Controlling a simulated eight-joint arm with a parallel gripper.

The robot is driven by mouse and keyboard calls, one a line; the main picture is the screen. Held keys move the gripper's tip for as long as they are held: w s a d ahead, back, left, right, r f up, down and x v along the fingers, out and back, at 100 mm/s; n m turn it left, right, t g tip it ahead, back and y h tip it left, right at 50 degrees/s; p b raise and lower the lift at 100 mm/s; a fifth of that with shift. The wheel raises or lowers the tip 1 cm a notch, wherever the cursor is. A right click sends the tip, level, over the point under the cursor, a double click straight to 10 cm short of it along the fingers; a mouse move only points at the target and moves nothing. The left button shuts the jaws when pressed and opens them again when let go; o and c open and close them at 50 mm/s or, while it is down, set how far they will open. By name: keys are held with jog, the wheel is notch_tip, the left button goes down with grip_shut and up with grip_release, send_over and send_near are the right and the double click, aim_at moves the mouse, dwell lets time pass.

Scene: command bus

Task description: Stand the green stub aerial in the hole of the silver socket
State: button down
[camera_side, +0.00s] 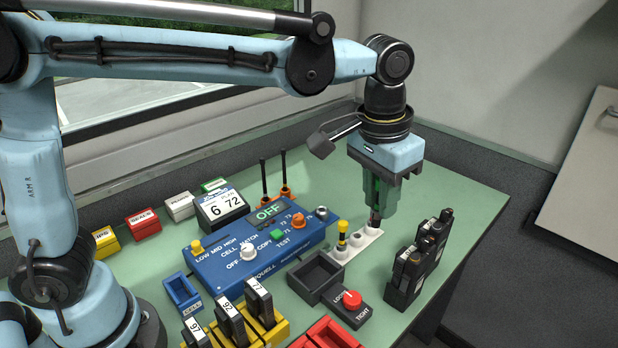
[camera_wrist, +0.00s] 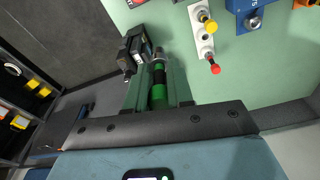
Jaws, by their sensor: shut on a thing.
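The green stub aerial (camera_wrist: 159,97), green with dark bands, is between the fingers of my gripper (camera_wrist: 158,88) in the wrist view. My gripper is shut on it. In the side view my gripper (camera_side: 376,212) points down over the far end of the white rack; the fingers hide most of the aerial. The silver socket (camera_side: 320,212) is at the right end of the blue test box, left of my gripper and apart from it. It also shows in the wrist view (camera_wrist: 254,22) near the top, to the right of the aerial.
The white rack (camera_side: 354,246) holds yellow-capped (camera_wrist: 208,22) and red-capped (camera_wrist: 215,68) pieces. Black radios (camera_side: 412,268) stand to the right. The blue box (camera_side: 235,262) has a knob and buttons. Two black aerials (camera_side: 284,172) stand behind it. A dark tray (camera_side: 317,277) lies in front.

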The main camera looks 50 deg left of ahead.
jog(key=w+a+n, duration=0.3)
jog(key=w+a, duration=0.2)
jog(key=a, duration=0.3)
jog(key=n, duration=0.3)
send_over(323, 212)
jog(key=shift+y, duration=0.3)
jog(key=shift+s+d+f, duration=0.1)
jog(key=shift+s+f, duration=0.05)
jog(key=shift+f, duration=3.05)
jog(key=shift+s+d+f, duration=0.1)
jog(key=shift+s+f, duration=0.05)
jog(key=shift+f, duration=3.05)
jog(key=shift+f, duration=1.05)
jog(key=c, duration=0.9)
grip_release()
jog(key=shift+o, duration=0.4)
